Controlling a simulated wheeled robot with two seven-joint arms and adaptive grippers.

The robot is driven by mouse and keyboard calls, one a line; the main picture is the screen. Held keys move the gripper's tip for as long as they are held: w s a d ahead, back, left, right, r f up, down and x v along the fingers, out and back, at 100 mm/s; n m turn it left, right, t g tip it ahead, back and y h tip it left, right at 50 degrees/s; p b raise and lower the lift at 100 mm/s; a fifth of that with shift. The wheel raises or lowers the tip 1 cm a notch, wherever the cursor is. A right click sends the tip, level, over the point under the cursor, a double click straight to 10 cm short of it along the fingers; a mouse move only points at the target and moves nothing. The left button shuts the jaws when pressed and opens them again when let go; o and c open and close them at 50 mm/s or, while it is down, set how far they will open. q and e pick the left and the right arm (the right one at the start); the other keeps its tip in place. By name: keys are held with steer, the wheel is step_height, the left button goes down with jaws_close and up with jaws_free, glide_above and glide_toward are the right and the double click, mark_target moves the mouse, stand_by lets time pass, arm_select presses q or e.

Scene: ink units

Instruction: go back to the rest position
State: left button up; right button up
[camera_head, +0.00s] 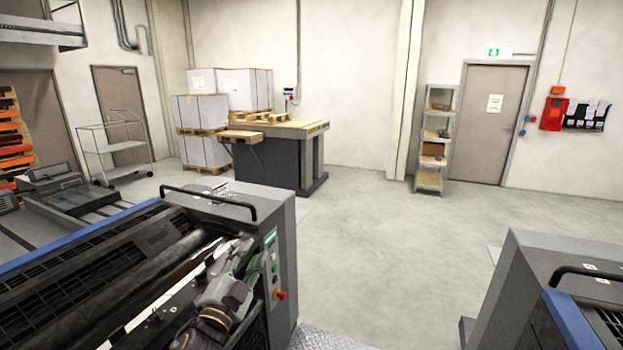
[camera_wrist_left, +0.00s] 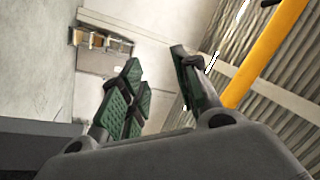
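My left gripper (camera_head: 238,247) shows small in the head view, in front of the grey and black printing machine (camera_head: 275,205) at the lower left. Part of my left arm lies below it. In the left wrist view the green-padded fingers of the left gripper (camera_wrist_left: 160,82) stand apart with nothing between them. The gripper is open and empty. My right gripper is in neither view.
A second machine unit (camera_head: 525,270) stands at the lower right, with clear floor (camera_head: 400,260) between. A table (camera_head: 280,155), wrapped pallet stacks (camera_head: 203,113), a wire cart (camera_head: 120,148) and a shelf (camera_head: 433,145) stand farther back. A yellow beam (camera_wrist_left: 265,55) shows in the wrist view.

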arm_select(q)
steer(key=s+a+f+n+g+y, duration=0.3)
steer(key=s+a+f+n+g, duration=0.1)
steer(key=f, duration=0.5)
steer(key=s+a+f+n+g+y, duration=0.2)
steer(key=s+a+f+n+g, duration=0.2)
steer(key=f, duration=0.5)
steer(key=s+f+n+g, duration=0.3)
steer(key=s+f+g, duration=0.7)
steer(key=s, duration=0.8)
step_height(320, 180, down, 36)
steer(key=s, duration=0.3)
steer(key=s+a+f, duration=0.2)
steer(key=s+f, duration=0.7)
steer(key=s, duration=0.1)
steer(key=s+a+f, duration=0.2)
steer(key=s+f, duration=0.8)
steer(key=s, duration=0.1)
steer(key=shift+s+a+g, duration=0.25)
steer(key=shift+a+g, duration=0.05)
steer(key=shift+g, duration=0.1)
